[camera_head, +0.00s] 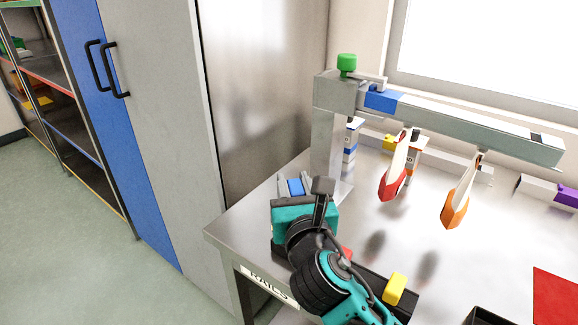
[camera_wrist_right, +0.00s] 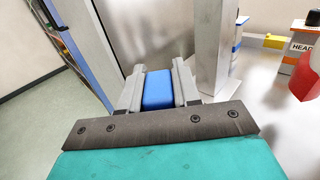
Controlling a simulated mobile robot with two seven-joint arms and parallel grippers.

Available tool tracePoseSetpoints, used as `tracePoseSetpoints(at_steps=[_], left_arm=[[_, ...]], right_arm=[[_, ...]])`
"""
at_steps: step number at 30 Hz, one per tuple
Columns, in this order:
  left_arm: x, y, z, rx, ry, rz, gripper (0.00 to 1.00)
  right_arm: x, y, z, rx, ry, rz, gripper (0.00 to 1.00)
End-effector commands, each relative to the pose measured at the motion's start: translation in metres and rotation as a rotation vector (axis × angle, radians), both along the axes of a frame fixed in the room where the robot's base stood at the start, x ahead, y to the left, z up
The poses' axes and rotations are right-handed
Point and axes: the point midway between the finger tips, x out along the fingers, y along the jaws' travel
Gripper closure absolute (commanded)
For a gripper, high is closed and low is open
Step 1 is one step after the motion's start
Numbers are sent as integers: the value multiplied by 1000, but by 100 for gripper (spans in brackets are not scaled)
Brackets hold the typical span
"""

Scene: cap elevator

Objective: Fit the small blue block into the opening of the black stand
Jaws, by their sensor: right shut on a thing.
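My right gripper (camera_head: 294,184) is shut on the small blue block (camera_head: 295,188) above the table's near left corner. In the wrist view the blue block (camera_wrist_right: 158,90) sits between the two grey fingers of my right gripper (camera_wrist_right: 159,74). A low black bar (camera_head: 372,278), which looks like the black stand, lies along the table's front edge. A yellow block (camera_head: 395,288) stands in it, and a bit of a red block (camera_head: 346,254) shows beside my arm. My right arm hides part of the bar, so its opening cannot be seen. My left gripper is out of view.
A grey gantry (camera_head: 328,145) with a green knob (camera_head: 346,65) stands behind the gripper. Red (camera_head: 394,178) and orange (camera_head: 457,204) pointed pieces hang from its beam. A tall cabinet (camera_head: 150,110) is at left. A black tray (camera_head: 487,316) is at bottom right; the middle tabletop is clear.

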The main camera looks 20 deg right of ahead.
Motion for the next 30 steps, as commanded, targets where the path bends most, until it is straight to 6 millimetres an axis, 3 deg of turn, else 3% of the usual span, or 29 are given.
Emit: tracePoseSetpoints(at_steps=[14, 30], left_arm=[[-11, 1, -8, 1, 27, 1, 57], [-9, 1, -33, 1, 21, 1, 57]], right_arm=[[1, 2, 1, -4, 0, -2, 98], [1, 2, -49, -3, 2, -2, 98]])
